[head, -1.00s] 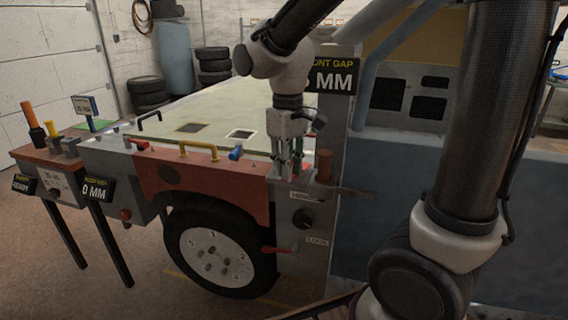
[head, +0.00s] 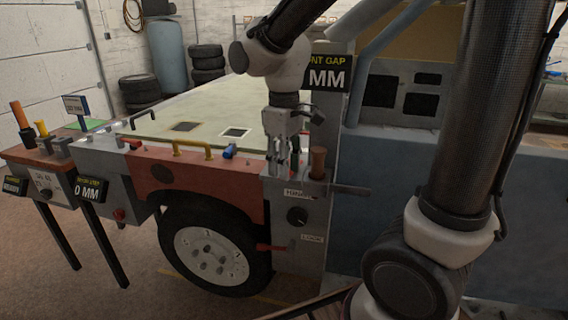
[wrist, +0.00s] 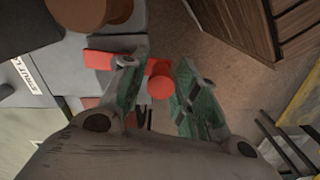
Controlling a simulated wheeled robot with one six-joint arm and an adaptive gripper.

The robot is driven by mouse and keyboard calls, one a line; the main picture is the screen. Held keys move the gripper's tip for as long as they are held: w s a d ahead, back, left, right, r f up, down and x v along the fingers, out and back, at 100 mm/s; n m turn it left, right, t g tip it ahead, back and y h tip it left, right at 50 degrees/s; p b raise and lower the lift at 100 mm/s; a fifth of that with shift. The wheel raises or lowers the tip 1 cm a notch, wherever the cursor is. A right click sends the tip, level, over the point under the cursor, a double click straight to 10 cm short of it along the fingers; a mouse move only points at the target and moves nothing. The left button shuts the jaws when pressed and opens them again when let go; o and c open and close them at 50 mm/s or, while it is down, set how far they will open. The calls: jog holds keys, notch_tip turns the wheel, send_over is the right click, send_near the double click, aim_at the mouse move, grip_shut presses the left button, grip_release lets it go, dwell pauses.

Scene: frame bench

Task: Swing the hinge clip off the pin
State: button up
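My gripper (head: 284,172) points down at the top of the grey post (head: 300,255) marked with a hinge label, just left of the brown handle (head: 317,163). In the wrist view its two green-padded fingers (wrist: 157,76) stand apart. A red round-ended piece (wrist: 160,87) shows in the gap between them; I cannot tell whether it lies at fingertip depth or lower. A small grey metal part (wrist: 125,60) is beside the left finger's tip, with a red block (wrist: 98,60) further left. I cannot clearly tell the hinge clip from its pin; the fingers partly cover that spot.
A red lever (head: 272,248) sticks out low on the post, near the tyre (head: 212,255). The pale panel (head: 190,125) with yellow and black handles lies left of my gripper. A dark gap sign (head: 330,79) stands behind it.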

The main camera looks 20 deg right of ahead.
jog(key=shift+o, duration=0.4)
notch_tip(320, 180, up, 12)
dwell(0.3)
dwell(0.4)
notch_tip(320, 180, down, 2)
jog(key=shift+s+d+f+m, duration=0.1)
jog(key=shift+s+f+m, duration=0.1)
jog(key=shift+m, duration=0.3)
jog(key=s+d+f+m+t, duration=0.2)
jog(key=s+d+m+t, duration=0.2)
jog(key=s+d, duration=0.8)
jog(key=shift+s+d+f+m, duration=0.25)
jog(key=shift+d+f+m, duration=0.05)
jog(key=shift+d+m, duration=0.85)
